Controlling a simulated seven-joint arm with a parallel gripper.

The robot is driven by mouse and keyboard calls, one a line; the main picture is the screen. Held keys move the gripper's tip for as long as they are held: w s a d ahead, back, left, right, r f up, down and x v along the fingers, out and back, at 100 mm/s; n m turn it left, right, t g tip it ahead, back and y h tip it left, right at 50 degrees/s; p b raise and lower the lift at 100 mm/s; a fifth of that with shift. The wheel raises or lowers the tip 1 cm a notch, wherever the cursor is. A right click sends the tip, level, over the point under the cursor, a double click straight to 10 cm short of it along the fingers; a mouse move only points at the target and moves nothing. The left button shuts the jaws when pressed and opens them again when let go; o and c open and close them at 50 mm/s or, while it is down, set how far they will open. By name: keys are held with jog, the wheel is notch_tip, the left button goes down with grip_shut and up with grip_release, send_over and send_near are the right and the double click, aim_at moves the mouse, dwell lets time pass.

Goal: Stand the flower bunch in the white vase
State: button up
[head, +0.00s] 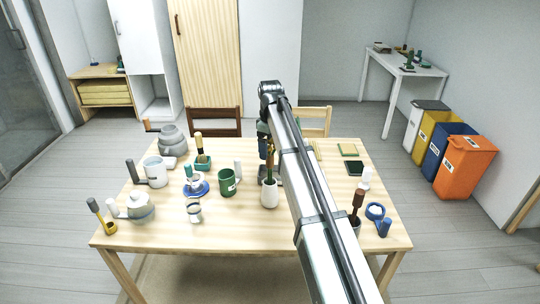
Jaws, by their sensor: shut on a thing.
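The white vase (269,195) stands upright near the middle of the wooden table, just left of my arm. My gripper (268,152) is above it, pointing down and partly hidden by my arm. It is shut on the flower bunch (270,172), which shows as a thin green and brown upright piece at the vase's mouth. The lower end of the bunch seems to be at or inside the mouth; how deep it sits is hidden. The blossoms cannot be made out behind my gripper and arm.
A green mug (228,183) stands close left of the vase. Further left are a blue saucer (203,190), a white mug (156,172) and grey pots (140,208). The table's front middle is clear.

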aim_at(270, 155)
jog(key=shift+f, duration=2)
jog(key=o, duration=1.1)
notch_tip(270, 155, up, 12)
jog(key=shift+r, duration=0.1)
